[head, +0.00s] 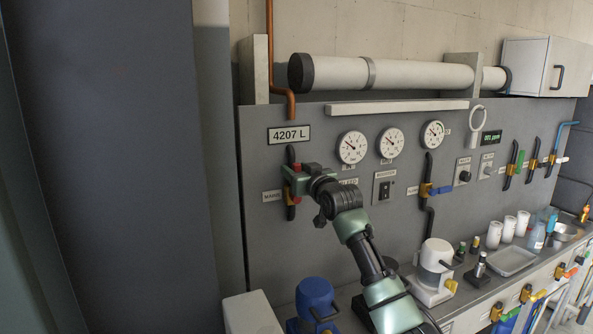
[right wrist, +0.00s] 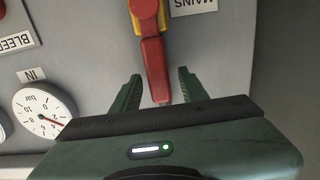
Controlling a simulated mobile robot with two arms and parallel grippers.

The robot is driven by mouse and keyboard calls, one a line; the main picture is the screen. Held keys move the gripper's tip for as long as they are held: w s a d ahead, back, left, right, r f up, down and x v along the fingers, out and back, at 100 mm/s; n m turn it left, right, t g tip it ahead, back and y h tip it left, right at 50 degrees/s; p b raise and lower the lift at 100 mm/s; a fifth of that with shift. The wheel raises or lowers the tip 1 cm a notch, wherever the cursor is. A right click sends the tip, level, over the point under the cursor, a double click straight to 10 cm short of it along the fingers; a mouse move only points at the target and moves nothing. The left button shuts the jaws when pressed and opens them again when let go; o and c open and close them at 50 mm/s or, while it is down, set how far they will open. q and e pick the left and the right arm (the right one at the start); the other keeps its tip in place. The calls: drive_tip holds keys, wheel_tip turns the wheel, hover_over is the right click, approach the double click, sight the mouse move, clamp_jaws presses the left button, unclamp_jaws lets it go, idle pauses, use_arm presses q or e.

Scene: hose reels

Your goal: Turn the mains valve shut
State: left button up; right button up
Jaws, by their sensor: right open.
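The mains valve shows in the right wrist view as a red lever (right wrist: 153,62) on a yellow body (right wrist: 136,24), beside the MAINS label (right wrist: 192,4). In the head view, the MAINS label (head: 271,196) is on the grey panel, left of a dark vertical pipe; my gripper hides much of the valve. My right gripper (head: 291,180) is open at the valve. In the right wrist view, its two green fingers (right wrist: 159,76) stand on either side of the lever's free end, with a gap visible on both sides. My left gripper is not in view.
Gauges (head: 352,147) and a 4207 L sign (head: 289,135) are on the panel. A valve with a blue lever (head: 440,190) is further right. The counter below holds a white machine (head: 434,268), cups and a metal tray (head: 511,261). A dark blue surface (head: 110,160) fills the left.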

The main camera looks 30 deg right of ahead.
clamp_jaws()
idle(1.3)
